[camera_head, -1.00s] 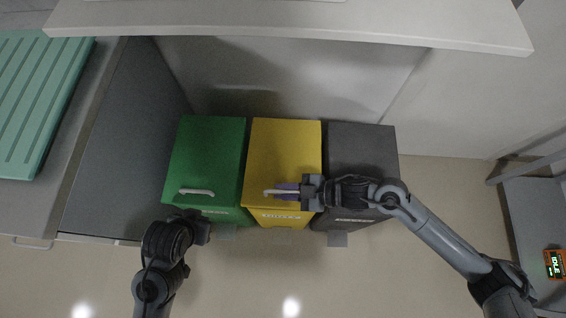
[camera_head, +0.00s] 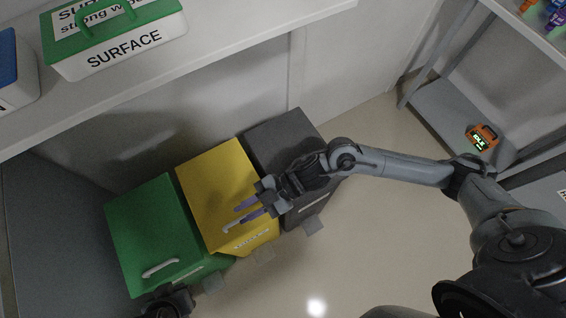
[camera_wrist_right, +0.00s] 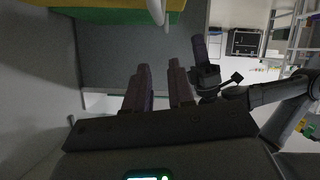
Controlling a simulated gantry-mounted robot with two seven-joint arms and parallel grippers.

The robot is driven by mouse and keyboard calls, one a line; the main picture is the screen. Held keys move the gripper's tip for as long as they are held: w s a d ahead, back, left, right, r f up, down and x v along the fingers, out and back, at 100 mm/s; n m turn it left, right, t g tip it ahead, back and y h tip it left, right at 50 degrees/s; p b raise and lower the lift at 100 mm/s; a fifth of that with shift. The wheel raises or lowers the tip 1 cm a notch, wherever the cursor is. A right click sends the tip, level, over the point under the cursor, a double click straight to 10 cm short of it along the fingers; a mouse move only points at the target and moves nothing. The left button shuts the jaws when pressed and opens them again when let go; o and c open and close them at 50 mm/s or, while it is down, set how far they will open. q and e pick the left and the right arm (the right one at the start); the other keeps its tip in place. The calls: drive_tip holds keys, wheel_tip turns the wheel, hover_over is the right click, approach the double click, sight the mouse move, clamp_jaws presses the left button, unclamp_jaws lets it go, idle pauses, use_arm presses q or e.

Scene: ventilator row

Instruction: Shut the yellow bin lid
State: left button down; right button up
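The yellow bin (camera_head: 240,240) stands between the green and dark grey bins in the head view. Its lid (camera_head: 212,180) looks flat on top, with no clear gap. The lid's pale handle (camera_head: 232,227) is near the front edge. My right gripper (camera_head: 243,210) is over the lid's front right part, fingers apart, close to the handle. In the right wrist view its fingers (camera_wrist_right: 158,88) are open and empty, with the handle (camera_wrist_right: 157,10) at the top, beyond them. My left gripper (camera_head: 168,302) is partly cut off at the bottom of the head view; its fingers are unclear.
The green bin (camera_head: 150,225) is left of the yellow one, the dark grey bin (camera_head: 280,145) right. A shelf (camera_head: 200,55) overhangs behind, holding a green-lidded box (camera_head: 115,45). Open floor (camera_head: 350,235) lies in front. An orange device (camera_head: 481,137) sits at right.

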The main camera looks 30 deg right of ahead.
drive_tip(key=s+d+r+p, duration=0.1)
drive_tip(key=s+d+r, duration=0.4)
drive_tip(key=d, duration=0.3)
drive_tip(key=shift+r, duration=0.2)
